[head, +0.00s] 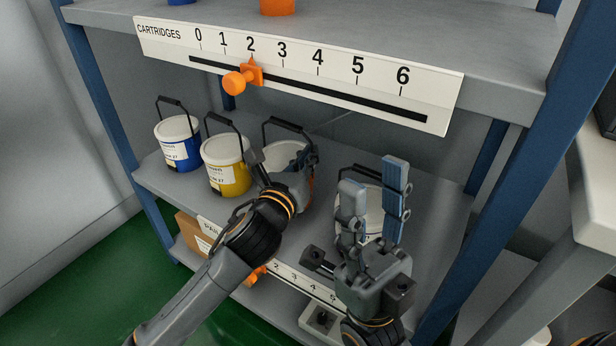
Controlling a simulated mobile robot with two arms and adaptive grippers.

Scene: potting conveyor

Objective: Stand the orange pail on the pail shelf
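On the pail shelf (178,185), a pail with a white lid (284,150) and raised dark handle stands third from the left. My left gripper (290,168) is in front of it and covers most of its body; a sliver of orange shows at its right side. Whether that gripper is shut on the pail or its handle cannot be seen. My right gripper (375,190) has its two fingers up and spread apart. Another white-topped pail (373,212) shows behind and between these fingers; its body colour is mostly hidden, and contact is unclear.
A blue pail (178,144) and a yellow pail (226,164) stand at the shelf's left. Above hangs a cartridges scale (300,75) with an orange slider (244,77) at 2. Blue posts (112,100) flank the shelves. A cardboard box (193,236) sits below.

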